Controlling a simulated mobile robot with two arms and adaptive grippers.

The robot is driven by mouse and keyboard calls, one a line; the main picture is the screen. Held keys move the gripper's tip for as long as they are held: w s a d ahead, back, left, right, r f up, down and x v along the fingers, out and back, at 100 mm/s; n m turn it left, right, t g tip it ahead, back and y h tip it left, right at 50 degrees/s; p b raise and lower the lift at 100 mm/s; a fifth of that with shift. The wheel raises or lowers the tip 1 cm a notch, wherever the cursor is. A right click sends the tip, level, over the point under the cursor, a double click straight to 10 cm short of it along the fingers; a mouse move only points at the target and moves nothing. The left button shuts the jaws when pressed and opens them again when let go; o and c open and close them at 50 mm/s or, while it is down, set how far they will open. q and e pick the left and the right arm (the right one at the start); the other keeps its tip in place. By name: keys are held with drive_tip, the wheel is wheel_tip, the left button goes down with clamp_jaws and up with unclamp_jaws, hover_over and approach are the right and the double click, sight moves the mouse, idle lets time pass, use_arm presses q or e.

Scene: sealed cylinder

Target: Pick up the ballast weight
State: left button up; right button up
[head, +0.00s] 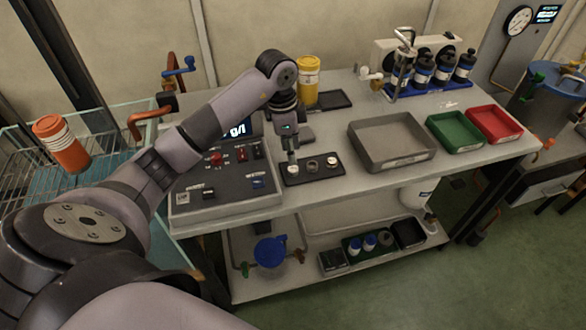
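My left gripper (291,160) points straight down at the left end of a small black tray (315,176) on the bench. Its fingertips are small and close over the left spot of the tray, where a small piece is partly hidden. I cannot tell whether the fingers are open, or shut on that piece. Two small round pieces, a dark grey one (312,166) and a lighter one (332,162), sit to the right in the same tray. Which of these pieces is the ballast weight is too small to tell. My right gripper is not in view.
A control box (225,185) stands left of the tray. Grey (392,160), green (456,142) and red (495,135) trays lie to the right. A yellow container (308,80) and a rack of dark bottles (425,88) stand behind. An orange container (62,145) is far left.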

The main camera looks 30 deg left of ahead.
sight(293, 168)
use_arm(q)
drive_tip(key=shift+d+f+p, duration=0.2)
drive_tip(key=shift+f+p, duration=0.4)
drive_tip(key=shift+f, duration=2.3)
drive_tip(key=c, duration=0.7)
drive_tip(key=shift+r, duration=0.2)
drive_tip(key=shift+r, duration=9.85)
